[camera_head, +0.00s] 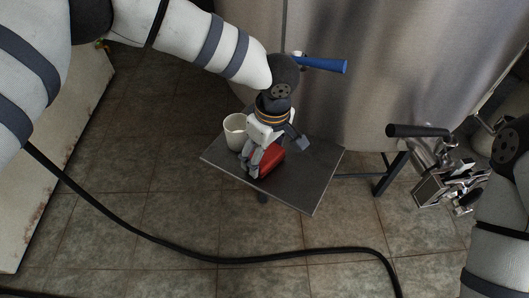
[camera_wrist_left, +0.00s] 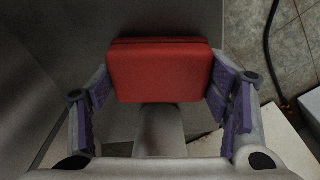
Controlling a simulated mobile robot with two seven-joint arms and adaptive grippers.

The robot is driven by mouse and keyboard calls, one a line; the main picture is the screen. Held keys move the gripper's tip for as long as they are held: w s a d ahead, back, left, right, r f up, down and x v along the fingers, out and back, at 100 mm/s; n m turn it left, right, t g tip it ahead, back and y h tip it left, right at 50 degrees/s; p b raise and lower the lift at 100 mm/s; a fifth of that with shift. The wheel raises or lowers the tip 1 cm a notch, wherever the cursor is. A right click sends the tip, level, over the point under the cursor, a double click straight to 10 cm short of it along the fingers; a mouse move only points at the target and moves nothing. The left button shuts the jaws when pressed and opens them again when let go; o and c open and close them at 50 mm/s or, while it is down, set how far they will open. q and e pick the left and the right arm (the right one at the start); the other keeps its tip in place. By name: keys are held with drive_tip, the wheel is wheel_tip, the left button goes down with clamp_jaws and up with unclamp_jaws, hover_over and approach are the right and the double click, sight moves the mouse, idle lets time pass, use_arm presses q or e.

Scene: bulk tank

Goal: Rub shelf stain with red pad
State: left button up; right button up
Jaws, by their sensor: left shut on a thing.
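The red pad (camera_head: 267,160) is a red block held just over the small dark grey shelf (camera_head: 312,185) in the head view. My left gripper (camera_head: 257,165) is shut on it; in the left wrist view the fingers grip the pad (camera_wrist_left: 160,70) at its two sides. I cannot tell whether the pad's underside touches the shelf. No stain shows clearly on the bare shelf; the pad and gripper hide part of the surface. My right arm comes in at the right edge, but its gripper is not in view.
A white cup (camera_head: 236,132) stands on the shelf, close to the left of my gripper. The steel tank (camera_head: 370,60) rises behind, with a blue handle (camera_head: 322,65) above the shelf. Metal fittings (camera_head: 450,185) are at the right. A black hose (camera_head: 220,260) crosses the tiled floor.

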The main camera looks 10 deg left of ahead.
use_arm(q)
drive_tip(key=shift+w+a+r, duration=0.3)
drive_tip(key=shift+w+r, duration=0.05)
drive_tip(key=shift+r, duration=0.35)
drive_tip(key=shift+s+a+f+p, duration=0.1)
drive_tip(key=shift+s+a+p, duration=0.1)
drive_tip(key=shift+a, duration=0.3)
drive_tip(key=shift+s+a+f+p, duration=0.1)
drive_tip(key=shift+a+p, duration=0.1)
drive_tip(key=shift+a, duration=0.3)
drive_tip(key=shift+s+a+f, duration=0.2)
drive_tip(key=shift+s+f, duration=0.05)
wheel_tip(320, 180, up, 6)
drive_tip(key=shift+f+p, duration=0.2)
drive_tip(key=shift+p, duration=0.4)
drive_tip(key=shift+s+r, duration=0.1)
drive_tip(key=shift+r, duration=0.05)
use_arm(e)
drive_tip(key=shift+t, duration=0.6)
drive_tip(key=w+r, duration=0.2)
drive_tip(key=w, duration=0.1)
drive_tip(key=shift+r, duration=0.4)
use_arm(q)
drive_tip(key=shift+r, duration=1.55)
use_arm(e)
drive_tip(key=shift+w+r, duration=0.35)
drive_tip(key=shift+w, duration=0.05)
use_arm(q)
drive_tip(key=shift+f, duration=0.1)
